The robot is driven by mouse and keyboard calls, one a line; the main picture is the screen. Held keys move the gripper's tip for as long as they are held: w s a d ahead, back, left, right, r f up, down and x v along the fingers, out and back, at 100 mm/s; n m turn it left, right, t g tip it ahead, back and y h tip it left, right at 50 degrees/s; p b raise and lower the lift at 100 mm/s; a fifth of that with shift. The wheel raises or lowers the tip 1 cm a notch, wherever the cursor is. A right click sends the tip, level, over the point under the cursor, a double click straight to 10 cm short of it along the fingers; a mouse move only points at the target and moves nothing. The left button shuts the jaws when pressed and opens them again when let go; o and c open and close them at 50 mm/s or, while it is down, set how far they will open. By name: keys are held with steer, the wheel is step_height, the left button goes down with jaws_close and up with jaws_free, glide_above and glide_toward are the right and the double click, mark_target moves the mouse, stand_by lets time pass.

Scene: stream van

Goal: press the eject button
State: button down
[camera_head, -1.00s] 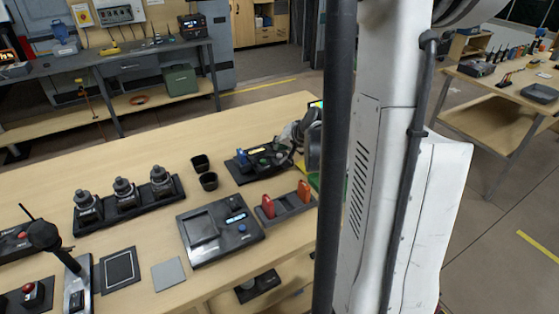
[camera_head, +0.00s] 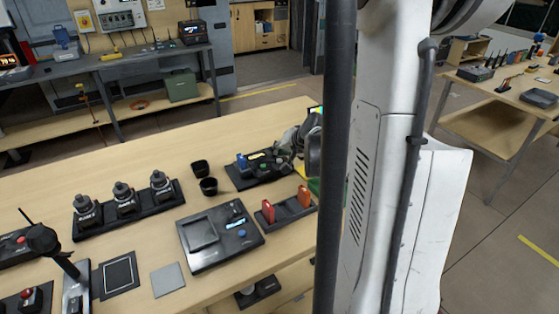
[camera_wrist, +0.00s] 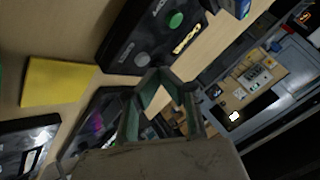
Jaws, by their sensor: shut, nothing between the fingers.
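A black box (camera_head: 258,168) with a green button stands toward the far right of the table. In the wrist view, a black box (camera_wrist: 150,38) shows a green round button (camera_wrist: 175,20), a grey round button (camera_wrist: 142,59) and a yellow label. I cannot read which button is the eject button. My gripper (camera_head: 288,150) is by the right side of the box, partly hidden by the dark column. In the wrist view, the gripper fingers (camera_wrist: 158,82) are shut and empty, with the box beyond their tips. I cannot see contact with a button.
A black device with a screen and a blue button (camera_head: 242,233) sits in front. A yellow pad (camera_wrist: 58,83) lies left in the wrist view.

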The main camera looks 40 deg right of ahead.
mark_target(280, 161)
steer(key=shift+f, duration=0.15)
stand_by(0.3)
steer(key=shift+f+b, duration=0.3)
steer(key=shift+b, duration=0.25)
steer(key=shift+f+b, duration=0.4)
steer(key=shift+b, duration=0.05)
stand_by(0.4)
steer(key=shift+r, duration=0.2)
steer(key=shift+r+p, duration=0.55)
steer(key=shift+r, duration=0.1)
steer(key=shift+r+p, duration=1.6)
steer(key=shift+r, duration=0.9)
steer(key=shift+a, duration=0.1)
